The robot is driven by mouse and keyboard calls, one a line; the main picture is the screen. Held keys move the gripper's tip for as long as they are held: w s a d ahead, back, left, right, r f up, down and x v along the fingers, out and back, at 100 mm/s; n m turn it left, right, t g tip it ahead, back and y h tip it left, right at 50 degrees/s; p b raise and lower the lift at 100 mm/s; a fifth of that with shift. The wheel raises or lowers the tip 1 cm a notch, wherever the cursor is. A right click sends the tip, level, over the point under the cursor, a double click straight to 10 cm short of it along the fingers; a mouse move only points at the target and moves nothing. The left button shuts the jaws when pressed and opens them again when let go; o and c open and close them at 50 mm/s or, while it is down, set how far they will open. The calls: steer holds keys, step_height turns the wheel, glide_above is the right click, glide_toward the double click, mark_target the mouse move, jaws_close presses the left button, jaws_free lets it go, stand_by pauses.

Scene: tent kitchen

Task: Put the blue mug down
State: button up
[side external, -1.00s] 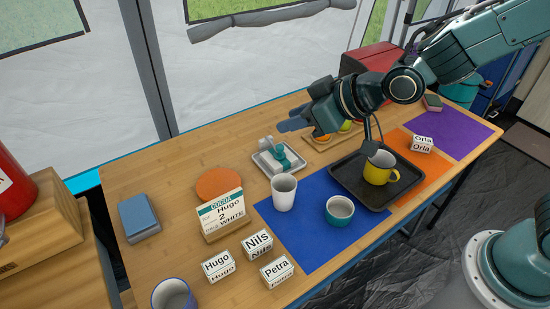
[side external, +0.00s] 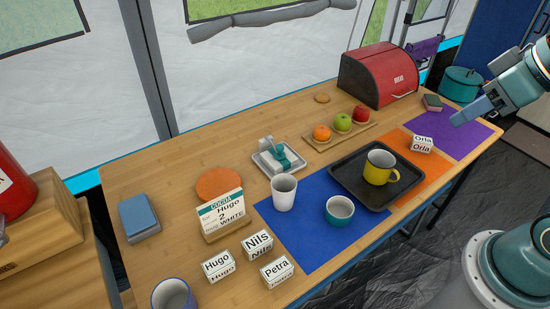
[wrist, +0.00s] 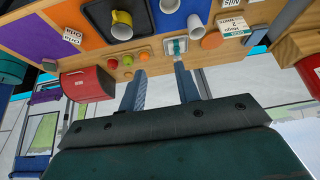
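A mug with a blue rim and a greyish inside (side external: 172,294) stands on the table at the bottom left of the side view, cut off by the picture's edge. I see no fully blue mug in either view. My gripper (side external: 468,113) is at the far right, above the purple mat (side external: 450,132), far from that mug. In the wrist view its two fingers (wrist: 160,88) are apart with nothing between them.
A yellow mug (side external: 379,168) stands on a black tray (side external: 350,184). Name blocks (side external: 257,244) and an order card (side external: 222,215) stand front left. A red bread box (side external: 380,76) is behind.

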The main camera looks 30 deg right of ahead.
steer(key=shift+s+d, duration=0.15)
steer(key=shift+s, duration=0.4)
steer(key=shift+s+d, duration=0.15)
steer(key=shift+s, duration=0.4)
steer(key=o, duration=0.7)
steer(key=w+a+f+n+g+y, duration=0.15)
steer(key=w+a+n, duration=0.25)
steer(key=w+a, duration=0.6)
steer(key=w+a+f+n+g+y, duration=0.1)
steer(key=w+a+f+n, duration=0.15)
steer(key=w+a, duration=0.7)
steer(key=s+a+f+n, duration=0.2)
steer(key=a+f, duration=0.4)
steer(key=a, duration=0.4)
steer(key=s+a+f+n+g+y, duration=0.1)
steer(key=s+a+f+n, duration=0.2)
steer(key=a+f, duration=0.4)
steer(key=s+a+f+n, duration=0.2)
steer(key=a+f, duration=0.4)
steer(key=a, duration=0.6)
steer(key=shift+s+a+f+n+g+y, duration=0.15)
steer(key=shift+s+a+n+g+y, duration=0.1)
steer(key=shift+s+a, duration=0.25)
